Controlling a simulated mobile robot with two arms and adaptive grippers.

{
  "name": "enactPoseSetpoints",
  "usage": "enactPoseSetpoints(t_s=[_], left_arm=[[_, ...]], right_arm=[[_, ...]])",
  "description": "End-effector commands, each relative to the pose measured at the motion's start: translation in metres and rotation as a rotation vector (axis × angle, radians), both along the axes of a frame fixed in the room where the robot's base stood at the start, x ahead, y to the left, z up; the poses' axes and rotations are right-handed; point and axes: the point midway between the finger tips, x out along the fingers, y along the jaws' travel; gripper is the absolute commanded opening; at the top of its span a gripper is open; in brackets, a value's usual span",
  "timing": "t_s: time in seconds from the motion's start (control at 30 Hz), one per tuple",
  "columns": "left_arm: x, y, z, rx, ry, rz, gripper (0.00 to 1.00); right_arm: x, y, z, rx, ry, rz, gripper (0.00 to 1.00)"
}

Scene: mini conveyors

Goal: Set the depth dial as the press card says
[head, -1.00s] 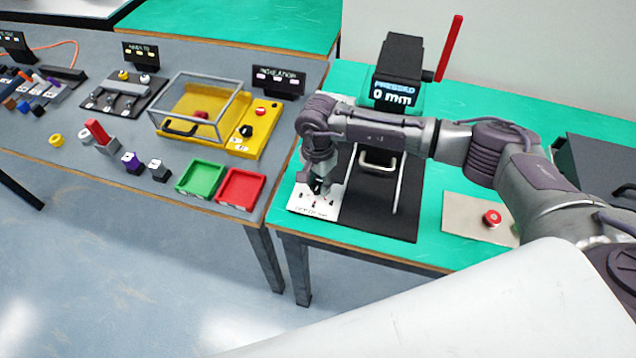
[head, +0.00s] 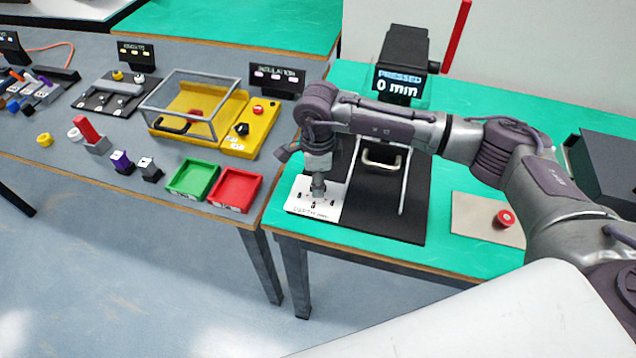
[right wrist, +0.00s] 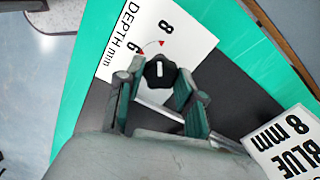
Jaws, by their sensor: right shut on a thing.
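The depth dial (right wrist: 159,73) is a black knob with a white mark, on a white plate (right wrist: 168,24) printed "DEPTH mm". In the head view my right gripper (head: 318,190) hides most of the dial on the white plate (head: 301,205). A white card (right wrist: 285,145) in the right wrist view reads "BLUE" and "8 mm". My left gripper is not in view.
The black press (head: 404,50) stands behind, with a red lever (head: 457,38) and a display reading "PRESSED 0 mm". A red button (head: 505,218) sits on a beige plate to the right. Green (head: 178,190) and red (head: 222,200) trays stand on the grey table.

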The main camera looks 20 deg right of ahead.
Motion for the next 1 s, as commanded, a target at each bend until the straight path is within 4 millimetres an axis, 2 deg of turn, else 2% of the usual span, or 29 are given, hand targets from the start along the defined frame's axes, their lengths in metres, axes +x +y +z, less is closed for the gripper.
enactPoseSetpoints(t_s=[0.3,0.77,0.8,0.93,1.0], left_arm=[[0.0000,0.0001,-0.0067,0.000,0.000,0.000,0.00],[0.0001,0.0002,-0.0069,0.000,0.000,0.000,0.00],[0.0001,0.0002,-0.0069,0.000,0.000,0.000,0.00],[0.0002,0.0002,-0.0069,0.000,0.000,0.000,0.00],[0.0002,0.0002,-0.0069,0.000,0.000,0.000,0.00]], right_arm=[[0.0009,-0.0003,0.0009,0.000,-0.003,-0.094,0.02],[0.0011,-0.0004,0.0015,0.001,-0.003,-0.107,0.02],[0.0012,-0.0003,0.0015,0.001,-0.003,-0.107,0.42],[0.0010,-0.0003,0.0011,0.000,-0.002,-0.106,0.62],[0.0007,-0.0003,0.0009,0.000,-0.002,-0.105,0.62]])
